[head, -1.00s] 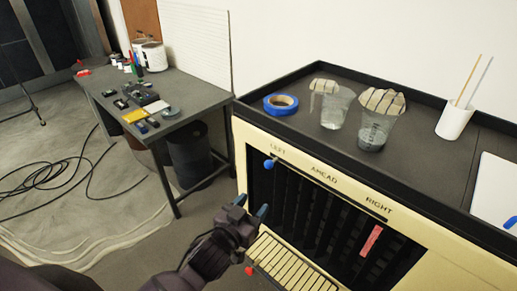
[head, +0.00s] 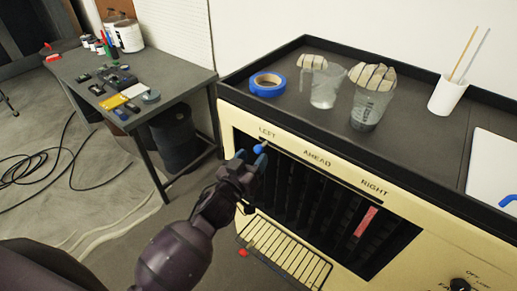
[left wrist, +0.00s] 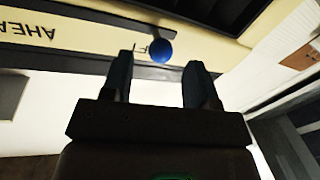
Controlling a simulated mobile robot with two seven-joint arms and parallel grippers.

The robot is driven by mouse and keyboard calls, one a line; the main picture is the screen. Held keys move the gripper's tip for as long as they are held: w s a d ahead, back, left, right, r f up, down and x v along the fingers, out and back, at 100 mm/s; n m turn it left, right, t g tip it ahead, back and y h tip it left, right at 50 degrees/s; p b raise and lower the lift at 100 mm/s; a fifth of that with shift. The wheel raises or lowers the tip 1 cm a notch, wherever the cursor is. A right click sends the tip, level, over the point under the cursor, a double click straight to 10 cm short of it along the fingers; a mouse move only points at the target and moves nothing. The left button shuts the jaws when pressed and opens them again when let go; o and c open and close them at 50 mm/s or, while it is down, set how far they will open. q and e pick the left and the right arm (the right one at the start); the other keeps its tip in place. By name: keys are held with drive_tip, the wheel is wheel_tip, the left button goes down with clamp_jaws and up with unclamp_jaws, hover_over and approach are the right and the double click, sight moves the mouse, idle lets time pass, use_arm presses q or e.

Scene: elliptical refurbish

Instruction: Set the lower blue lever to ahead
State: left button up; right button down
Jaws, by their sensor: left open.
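The blue lever knob (head: 258,148) stands at the LEFT mark (head: 267,133) of the cream panel (head: 345,178), left of the AHEAD mark (head: 317,158). My left gripper (head: 248,160) is open and empty, just below and left of the knob in the head view. In the left wrist view the knob (left wrist: 161,51) shows between and just beyond the fingertips of my left gripper (left wrist: 160,65). I cannot tell whether a finger touches it. No second blue lever shows. My right gripper is not in view.
A red strip (head: 366,221) hangs on the dark vent slats. A cream grille (head: 285,250) and a red knob (head: 242,253) sit below. Blue tape (head: 267,84) and cups (head: 371,98) stand on the top tray. A side table (head: 160,97) stands at the left.

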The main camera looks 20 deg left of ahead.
sight(259, 150)
use_arm(q)
drive_tip(key=shift+w+d, duration=0.15)
drive_tip(key=shift+w, duration=0.9)
drive_tip(key=shift+w+d, duration=0.15)
drive_tip(key=shift+w, duration=0.9)
